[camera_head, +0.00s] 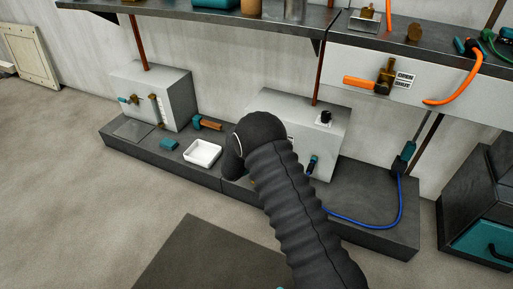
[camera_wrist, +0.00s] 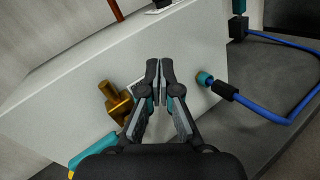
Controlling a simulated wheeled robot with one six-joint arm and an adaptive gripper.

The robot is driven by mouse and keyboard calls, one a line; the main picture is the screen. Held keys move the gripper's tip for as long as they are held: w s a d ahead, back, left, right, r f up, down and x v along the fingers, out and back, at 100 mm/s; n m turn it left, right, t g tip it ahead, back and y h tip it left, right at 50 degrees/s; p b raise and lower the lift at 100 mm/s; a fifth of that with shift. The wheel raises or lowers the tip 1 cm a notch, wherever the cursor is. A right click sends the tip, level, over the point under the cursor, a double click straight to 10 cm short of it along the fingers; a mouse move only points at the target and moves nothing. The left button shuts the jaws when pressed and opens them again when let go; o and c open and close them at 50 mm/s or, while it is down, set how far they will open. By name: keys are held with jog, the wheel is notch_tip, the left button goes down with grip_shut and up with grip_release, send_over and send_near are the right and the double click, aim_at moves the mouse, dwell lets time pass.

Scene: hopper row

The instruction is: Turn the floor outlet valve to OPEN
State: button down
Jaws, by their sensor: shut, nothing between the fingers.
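A brass valve (camera_wrist: 117,102) sits on the front of a white box (camera_wrist: 60,105) in the wrist view. A teal lever (camera_wrist: 92,155) shows below it, running toward the lower left. A pale label (camera_wrist: 136,88) beside the valve is partly hidden by my fingers and cannot be read. My gripper (camera_wrist: 159,68) is shut and empty, in front of the box face between the valve and a hose outlet (camera_wrist: 204,78). In the head view my arm covers the gripper and most of the box front (camera_head: 325,140); the valve cannot be made out there.
A blue hose (camera_wrist: 265,115) runs from the outlet across the dark plinth (camera_head: 375,190). An upper valve with an orange handle (camera_head: 358,83) and an orange hose (camera_head: 455,85) is on the panel above. A white tray (camera_head: 203,153) and another box (camera_head: 160,90) stand left.

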jog(key=a+f+n+t+y, duration=0.2)
jog(key=a+f+n, duration=0.1)
jog(key=a+f, duration=0.1)
jog(key=s+a+f+n+t+y+p, duration=0.1)
jog(key=a+f+n+t+y, duration=0.1)
jog(key=a+f, duration=0.3)
jog(key=a+f+n+t+y, duration=0.2)
jog(key=a+f+n+t, duration=0.1)
jog(key=f, duration=0.4)
jog(key=shift+s+a+f+n+t+y, duration=0.2)
jog(key=shift+a+n, duration=0.2)
jog(key=shift+s+a+f+n+t+y, duration=0.2)
jog(key=shift+a+n, duration=0.15)
jog(key=shift+n, duration=0.05)
jog(key=w+d+r+p, duration=0.1)
jog(key=w+d+r, duration=0.2)
jog(key=w+r, duration=0.3)
jog(key=shift+w+d+r, duration=0.15)
jog(key=shift+w, duration=1.3)
jog(key=shift+m, duration=0.3)
